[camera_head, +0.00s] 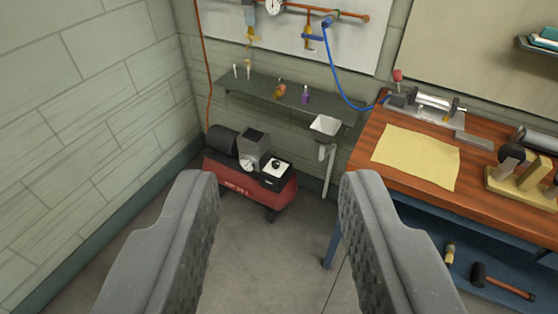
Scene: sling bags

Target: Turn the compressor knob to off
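The compressor (246,190) stands on the floor by the back wall. It has a red tank, a dark motor and a grey block with a round gauge (247,164). The knob (275,164) is a small dark round piece on a white plate on top of a black box, at the compressor's right side. The knob's setting is too small to read. My gripper (279,190) is open and empty. Its two grey fingers stand well apart in the foreground, with the compressor seen farther off, between and behind the left finger. Nothing touches the knob.
A wooden workbench (389,130) with a yellow cloth (416,157) and tools stands at the right. A block wall (90,120) runs along the left. The floor (270,260) in front is clear.

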